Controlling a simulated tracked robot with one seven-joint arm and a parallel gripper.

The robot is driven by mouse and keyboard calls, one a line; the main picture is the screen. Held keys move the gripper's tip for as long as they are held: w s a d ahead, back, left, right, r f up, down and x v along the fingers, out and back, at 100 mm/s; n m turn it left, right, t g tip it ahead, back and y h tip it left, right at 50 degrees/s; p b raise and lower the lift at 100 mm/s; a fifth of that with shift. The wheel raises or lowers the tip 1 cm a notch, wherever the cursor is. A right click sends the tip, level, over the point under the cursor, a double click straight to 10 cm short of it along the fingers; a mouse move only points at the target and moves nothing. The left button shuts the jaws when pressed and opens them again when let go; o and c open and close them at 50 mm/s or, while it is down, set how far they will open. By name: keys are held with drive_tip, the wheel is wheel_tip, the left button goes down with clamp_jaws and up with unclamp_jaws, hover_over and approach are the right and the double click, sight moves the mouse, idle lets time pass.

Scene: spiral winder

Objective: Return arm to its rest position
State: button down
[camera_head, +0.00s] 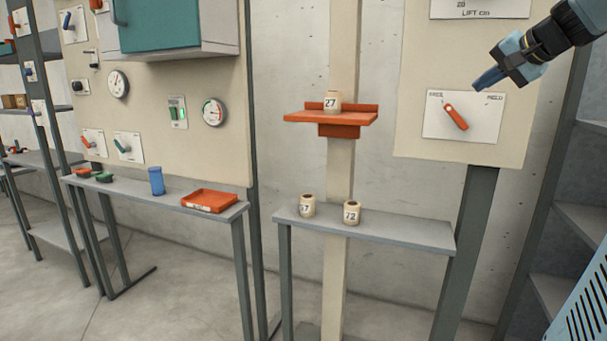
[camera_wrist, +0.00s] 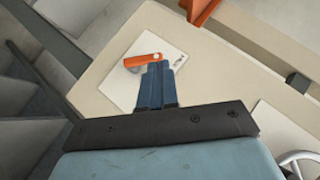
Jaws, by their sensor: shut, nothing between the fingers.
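My gripper (camera_head: 487,79) is at the upper right in the head view, with its blue fingers together and nothing between them. It hangs in front of the beige panel at the right, close to a white plate (camera_head: 487,106) with an orange lever (camera_head: 456,117). In the wrist view my gripper (camera_wrist: 156,68) points toward the same orange lever (camera_wrist: 142,61) and hides part of the plate (camera_wrist: 172,43). I cannot tell from the pictures whether the fingertips touch the lever; in the head view they look apart from it.
An orange shelf (camera_head: 291,117) on a post holds a jar marked 27 (camera_head: 333,102). Two numbered jars stand on a grey bench (camera_head: 410,232). At the left, another bench holds an orange tray (camera_head: 209,201) and a blue cup (camera_head: 156,181).

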drive_tip(key=s+a+f+n+g, duration=0.3)
drive_tip(key=s+a+f+n, duration=0.1)
drive_tip(key=s+a+f, duration=0.75)
drive_tip(key=s+a+f+n+g+h, duration=0.1)
drive_tip(key=s+a+f+n, duration=0.1)
drive_tip(key=s+a+f, duration=0.2)
drive_tip(key=s+a+f+n+g+h, duration=0.1)
drive_tip(key=s+a+f+n+h, duration=0.1)
drive_tip(key=s+a+f, duration=0.2)
drive_tip(key=s+f, duration=0.3)
drive_tip(key=f, duration=0.2)
drive_tip(key=c, duration=1.9)
unclamp_jaws()
